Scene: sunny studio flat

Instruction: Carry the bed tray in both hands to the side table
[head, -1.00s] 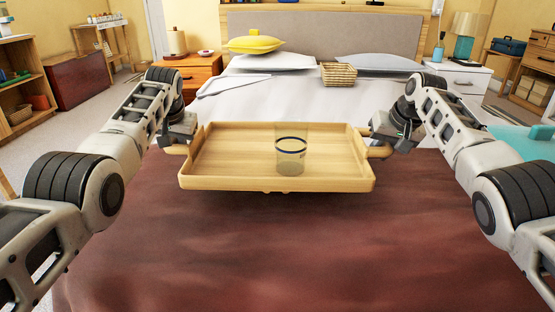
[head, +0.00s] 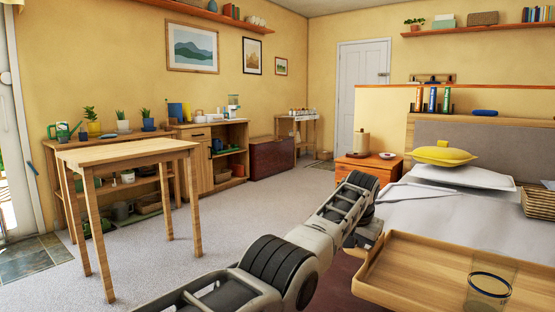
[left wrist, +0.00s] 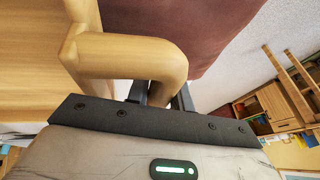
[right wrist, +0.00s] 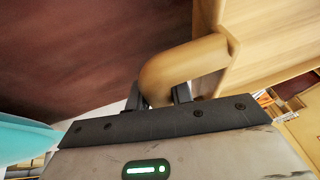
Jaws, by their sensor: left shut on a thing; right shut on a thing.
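The bed tray (head: 400,268) is a light-wood tray with raised sides and a handle at each end. My left gripper (left wrist: 160,95) is shut on the tray's left handle (left wrist: 130,52). My right gripper (right wrist: 160,98) is shut on the right handle (right wrist: 185,68) and is outside the head view. The side table (head: 125,152), tall and light wood with slim legs, stands at the left with a bare top.
Behind the side table are a low plant shelf (head: 130,187) and a wooden cabinet (head: 205,155). An orange-brown nightstand (head: 352,172) stands beside the bed (head: 430,208). Grey carpet (head: 230,225) is open between side table and bed.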

